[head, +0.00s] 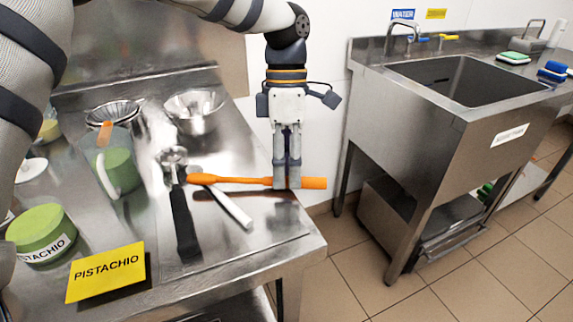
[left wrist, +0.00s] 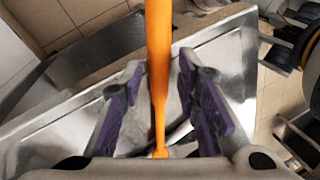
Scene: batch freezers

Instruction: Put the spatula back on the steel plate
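The orange spatula (head: 232,181) lies roughly crosswise near the right side of the steel counter, its right end showing past the counter edge. I cannot tell whether it rests on anything. My left gripper (head: 287,186) points down at the spatula's right part. In the left wrist view the spatula (left wrist: 158,75) runs between the two purple-padded fingers, with a gap on each side, so the gripper is open around it. The steel plate (head: 255,238) is a flat sheet on the counter, below and left of the gripper. My right gripper is not in view.
A black-handled scoop (head: 183,220) and a white-handled tool (head: 230,206) lie on the plate beside the spatula. Steel bowls (head: 195,112), a jug (head: 116,165), a green tub (head: 42,230) and a yellow PISTACHIO sign (head: 106,271) stand left. A sink (head: 455,80) stands right, across a floor gap.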

